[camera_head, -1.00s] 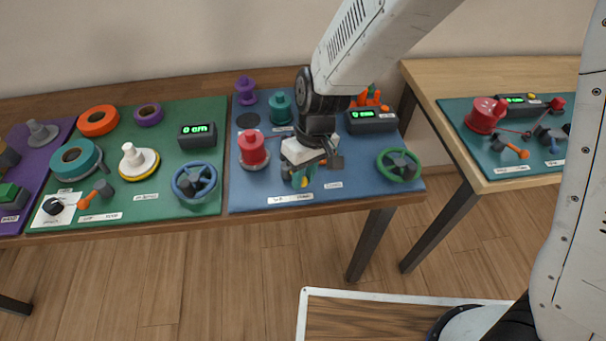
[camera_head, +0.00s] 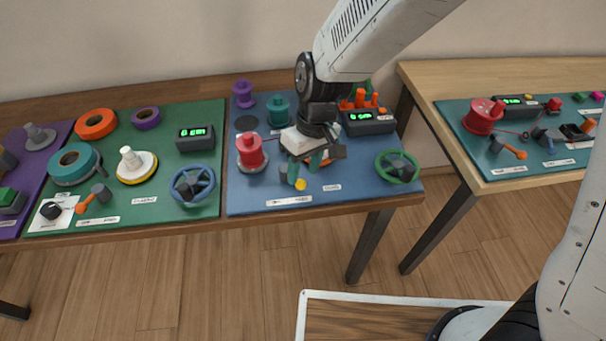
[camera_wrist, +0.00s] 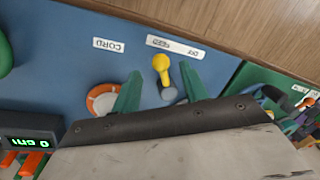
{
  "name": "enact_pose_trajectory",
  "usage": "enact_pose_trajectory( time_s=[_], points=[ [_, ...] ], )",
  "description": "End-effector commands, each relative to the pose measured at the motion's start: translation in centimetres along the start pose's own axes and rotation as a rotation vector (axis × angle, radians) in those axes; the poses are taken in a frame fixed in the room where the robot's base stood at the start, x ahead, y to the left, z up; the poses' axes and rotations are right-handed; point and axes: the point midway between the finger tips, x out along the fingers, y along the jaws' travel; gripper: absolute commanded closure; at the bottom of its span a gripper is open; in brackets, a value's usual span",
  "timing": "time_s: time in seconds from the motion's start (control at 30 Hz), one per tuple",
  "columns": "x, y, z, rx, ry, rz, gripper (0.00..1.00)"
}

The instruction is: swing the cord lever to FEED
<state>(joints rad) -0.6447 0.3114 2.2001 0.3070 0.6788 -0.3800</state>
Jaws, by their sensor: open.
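The cord lever (camera_wrist: 161,66) has a yellow knob and a grey pivot on the blue board (camera_head: 245,195). In the wrist view it lies between my gripper's two green fingers, with gaps on both sides. Its knob points at the upside-down two-word label (camera_wrist: 176,46), nearer that label's left end. In the head view the yellow knob (camera_head: 300,184) is at the board's front, near the label's right end. My gripper (camera_head: 304,172) is open above and around the lever, holding nothing. I cannot tell the fingertips' height over the board.
A red spool (camera_head: 251,153) stands left of my gripper, and a green handwheel (camera_head: 397,167) stands right. A dark counter (camera_head: 368,121) with a green display is behind. An orange ring (camera_wrist: 102,98) lies beside one finger. The blue board's front edge near the labels is clear.

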Motion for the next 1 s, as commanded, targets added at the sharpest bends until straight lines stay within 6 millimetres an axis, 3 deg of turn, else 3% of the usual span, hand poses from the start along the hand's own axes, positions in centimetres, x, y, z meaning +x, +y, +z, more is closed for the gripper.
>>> enact_pose_trajectory(
  time_s=[0.1, 0.3, 0.9, 1.0],
  points=[
    [-2.2, 0.0, -0.1, 0.001, 0.005, 0.001, 0.56],
    [-4.5, 0.1, -0.1, 0.001, 0.003, 0.000, 0.56],
    [-4.9, 0.1, 0.1, 0.012, -0.002, -0.001, 0.56],
    [-4.5, 0.0, 1.4, 0.046, -0.055, -0.005, 0.56]
  ],
)
